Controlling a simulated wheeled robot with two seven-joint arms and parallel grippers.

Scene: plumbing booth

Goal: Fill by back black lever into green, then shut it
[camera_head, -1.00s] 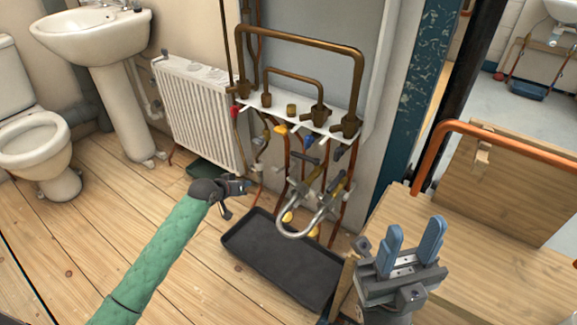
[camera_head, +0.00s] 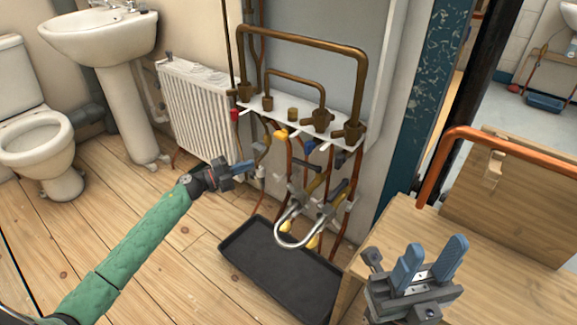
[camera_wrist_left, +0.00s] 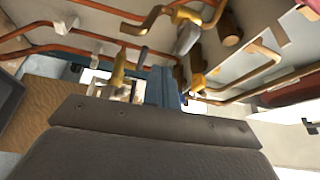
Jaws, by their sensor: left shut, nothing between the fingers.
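Two black levers, one further back (camera_head: 304,164) and one nearer (camera_head: 340,188), sit on the valve pipes below the white manifold shelf. My left gripper (camera_head: 243,167) is shut and empty, left of the levers and apart from them, in front of the radiator's right end. In the left wrist view, its blue fingers (camera_wrist_left: 161,88) point at brass and copper pipework. My right gripper (camera_head: 430,263) is open and empty at the lower right, over the wooden box. I cannot make out a green container now; my left arm and gripper cover part of the floor by the radiator.
A black tray (camera_head: 280,275) lies on the floor under the silver U-shaped hose (camera_head: 287,232). The radiator (camera_head: 197,110) and basin pedestal (camera_head: 122,110) stand at the left. An orange pipe (camera_head: 510,150) runs above the wooden box at the right.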

